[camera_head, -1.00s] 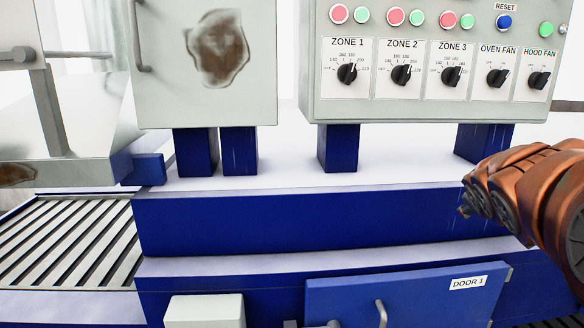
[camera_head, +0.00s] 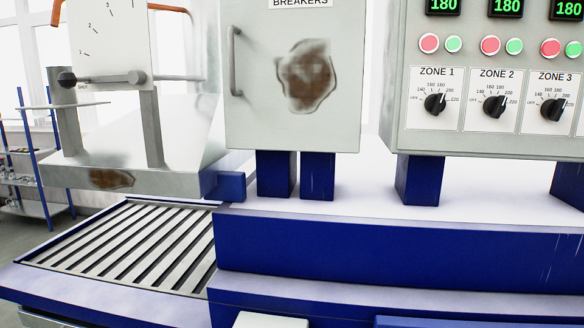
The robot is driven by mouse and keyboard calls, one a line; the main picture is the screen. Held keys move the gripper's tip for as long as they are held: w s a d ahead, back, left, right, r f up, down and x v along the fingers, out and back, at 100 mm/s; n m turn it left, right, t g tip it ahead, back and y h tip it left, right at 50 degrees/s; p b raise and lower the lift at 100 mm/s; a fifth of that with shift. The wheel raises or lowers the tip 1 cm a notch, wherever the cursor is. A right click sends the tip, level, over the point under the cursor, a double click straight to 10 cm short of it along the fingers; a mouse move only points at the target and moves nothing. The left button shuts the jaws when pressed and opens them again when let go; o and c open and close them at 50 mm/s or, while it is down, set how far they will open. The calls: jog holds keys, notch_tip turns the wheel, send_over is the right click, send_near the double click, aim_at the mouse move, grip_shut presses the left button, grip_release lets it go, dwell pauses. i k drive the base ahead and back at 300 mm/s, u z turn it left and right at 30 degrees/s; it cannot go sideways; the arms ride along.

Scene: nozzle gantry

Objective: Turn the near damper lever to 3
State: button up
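A white dial plate (camera_head: 108,40) stands at the upper left, with marks numbered 1, 2 and 3 and a SHUT label low on its left. A grey damper lever (camera_head: 105,79) with a dark knob at its left end lies about level across the plate, the knob by SHUT. I cannot tell from this view whether this is the near damper. An orange handle (camera_head: 168,8) shows at the top edge beside the plate. My gripper is not in view.
The breakers cabinet (camera_head: 345,75) and the zone control panel (camera_head: 480,140) stand on the blue-fronted machine. A slatted conveyor (camera_head: 120,250) lies below the dial. A blue shelf rack (camera_head: 35,180) stands at the far left, with some floor showing beside it.

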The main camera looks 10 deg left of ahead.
aim_at(68, 79)
jog(key=u, duration=1.65)
